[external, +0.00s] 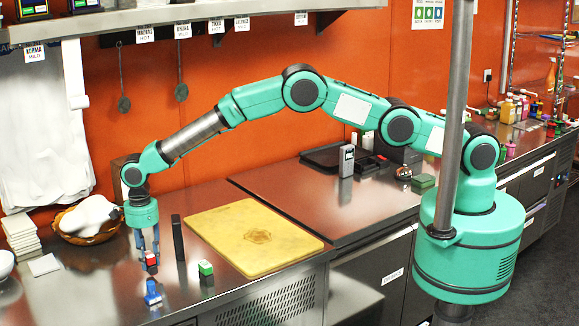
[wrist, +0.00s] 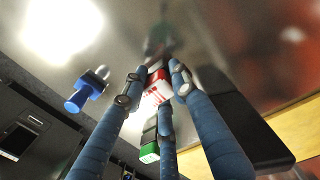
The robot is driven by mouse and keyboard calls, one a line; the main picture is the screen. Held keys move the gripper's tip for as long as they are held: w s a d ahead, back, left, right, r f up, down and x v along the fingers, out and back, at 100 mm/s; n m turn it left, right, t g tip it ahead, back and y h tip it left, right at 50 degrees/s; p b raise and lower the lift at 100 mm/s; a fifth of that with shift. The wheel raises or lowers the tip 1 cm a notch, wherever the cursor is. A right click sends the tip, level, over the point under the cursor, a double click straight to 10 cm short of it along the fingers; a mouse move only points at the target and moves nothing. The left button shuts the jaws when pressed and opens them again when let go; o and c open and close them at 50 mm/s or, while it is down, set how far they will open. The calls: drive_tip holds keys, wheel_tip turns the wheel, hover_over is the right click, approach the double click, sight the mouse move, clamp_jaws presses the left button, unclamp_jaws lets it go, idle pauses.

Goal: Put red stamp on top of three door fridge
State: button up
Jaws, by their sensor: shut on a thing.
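The small red and white stamp (external: 151,259) is between the fingers of my gripper (external: 148,252), at the left steel worktop. The wrist view shows my fingers (wrist: 155,78) closed around the red stamp (wrist: 157,92). I cannot tell whether the stamp touches the worktop or hangs just above it. Steel counters with fronts below line the wall; one raised steel top (external: 335,200) stands right of the cutting board, with a door front (external: 372,262) under it. I cannot tell for sure which unit is the three door fridge.
A blue stamp (external: 152,292) and a green stamp (external: 205,268) stand close to my gripper. An upright black block (external: 178,238) is just right of it. A yellow cutting board (external: 285,245) lies further right. A bowl with white cloth (external: 88,232) is at left. The raised top has free room.

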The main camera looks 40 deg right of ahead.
sight(147, 252)
drive_tip(key=shift+f, duration=0.65)
drive_tip(key=shift+f, duration=0.2)
drive_tip(key=o, duration=1.2)
drive_tip(key=shift+c, duration=0.2)
drive_tip(key=shift+r, duration=0.15)
wheel_tip(147, 252, up, 12)
drive_tip(key=shift+w+r, duration=0.1)
drive_tip(key=shift+d, duration=0.1)
